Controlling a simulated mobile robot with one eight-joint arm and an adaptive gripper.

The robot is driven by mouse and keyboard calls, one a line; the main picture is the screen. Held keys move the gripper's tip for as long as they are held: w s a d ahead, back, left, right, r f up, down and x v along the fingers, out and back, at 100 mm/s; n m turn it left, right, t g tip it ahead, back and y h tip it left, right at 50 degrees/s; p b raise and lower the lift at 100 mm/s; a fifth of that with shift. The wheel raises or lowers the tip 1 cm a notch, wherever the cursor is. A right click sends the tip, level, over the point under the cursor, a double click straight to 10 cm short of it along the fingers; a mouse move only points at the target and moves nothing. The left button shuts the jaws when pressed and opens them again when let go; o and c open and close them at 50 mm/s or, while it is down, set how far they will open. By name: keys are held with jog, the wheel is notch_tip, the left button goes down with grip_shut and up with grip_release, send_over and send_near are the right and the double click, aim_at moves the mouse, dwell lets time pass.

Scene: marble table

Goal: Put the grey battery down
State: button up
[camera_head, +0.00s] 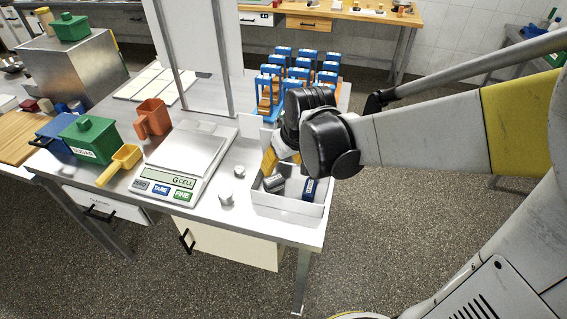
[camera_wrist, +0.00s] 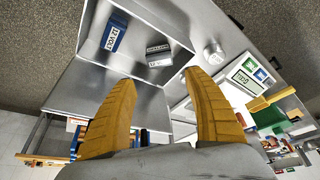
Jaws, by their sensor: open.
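The grey battery (camera_head: 274,183) lies in the white box (camera_head: 288,207) at the front right of the table. In the wrist view the grey battery (camera_wrist: 158,55) lies on the box floor, just beyond the gap between my fingertips, with its label showing. My gripper (camera_wrist: 161,76) has its two yellow fingers spread wide with nothing between them. In the head view my gripper (camera_head: 270,162) is over the box, partly hidden by my dark wrist. A blue battery (camera_head: 310,188) is in the same box, apart from the grey one; it also shows in the wrist view (camera_wrist: 115,32).
A scale (camera_head: 180,160) stands left of the box, with two small metal weights (camera_head: 226,198) between them. Several blue holders (camera_head: 300,65) stand behind the box. An orange container (camera_head: 152,118), a green box (camera_head: 88,138) and a yellow scoop (camera_head: 120,165) are farther left.

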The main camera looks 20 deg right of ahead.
jog(key=s+r+t, duration=0.1)
jog(key=s+r, duration=0.2)
jog(key=s, duration=0.4)
jog(key=s+r+m+t, duration=0.1)
jog(key=s+r, duration=0.3)
jog(key=s, duration=0.3)
jog(key=shift+s+a+m+h, duration=0.15)
jog(key=shift+a+m+h, duration=0.15)
